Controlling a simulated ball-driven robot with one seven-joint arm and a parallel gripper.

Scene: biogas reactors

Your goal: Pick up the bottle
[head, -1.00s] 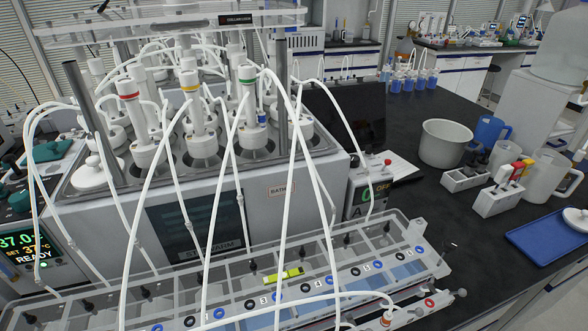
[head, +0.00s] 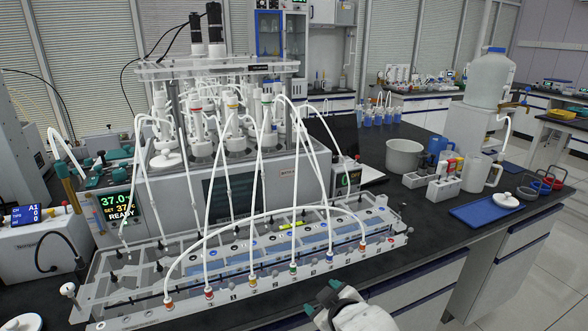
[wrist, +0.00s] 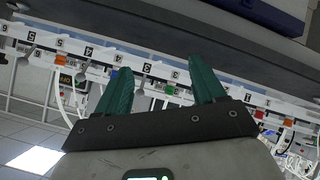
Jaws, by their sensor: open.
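Several reactor bottles with white tops stand in the grey water bath (head: 262,199); three front ones carry red (head: 196,125), yellow (head: 233,122) and green (head: 267,118) bands and have white tubes attached. Several blue bottles (head: 370,115) stand far back on the bench. I cannot tell which bottle is the task's. My gripper (head: 320,296) is at the bottom of the head view, in front of the clear tube rack. In the wrist view its two dark green fingers (wrist: 161,64) are apart with no bottle between them.
The clear rack (head: 110,268) with numbered, coloured ports runs along the front of the bench; looping tubes cross above it. A white pot (head: 404,155), a pipette stand (head: 443,188), a jug (head: 478,174) and a blue tray (head: 478,211) stand to the right.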

